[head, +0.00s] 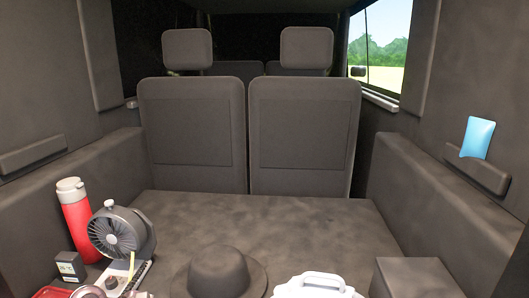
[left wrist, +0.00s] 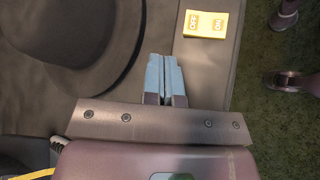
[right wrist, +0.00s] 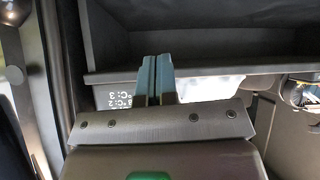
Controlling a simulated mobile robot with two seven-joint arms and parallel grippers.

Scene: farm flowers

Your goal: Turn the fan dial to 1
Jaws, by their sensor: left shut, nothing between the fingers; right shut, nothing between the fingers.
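The fan (head: 119,231), with a round dark grille, stands at the left of the cargo floor in the head view, tilted up a little. A small round knob-like part (head: 111,283) shows low at its base; its setting is too small to read. Neither gripper shows in the head view. My left gripper (left wrist: 165,78) is shut and empty in the left wrist view, above the cargo floor between the hat and a yellow OFF/ON switch plate (left wrist: 207,18). My right gripper (right wrist: 157,78) is shut and empty in the right wrist view, in front of a dark ledge.
A red bottle (head: 77,222) and a small black box (head: 69,266) stand left of the fan. A dark hat (head: 220,272), a white lidded case (head: 316,287) and a grey box (head: 413,278) lie to its right. Seats (head: 305,130) close off the back.

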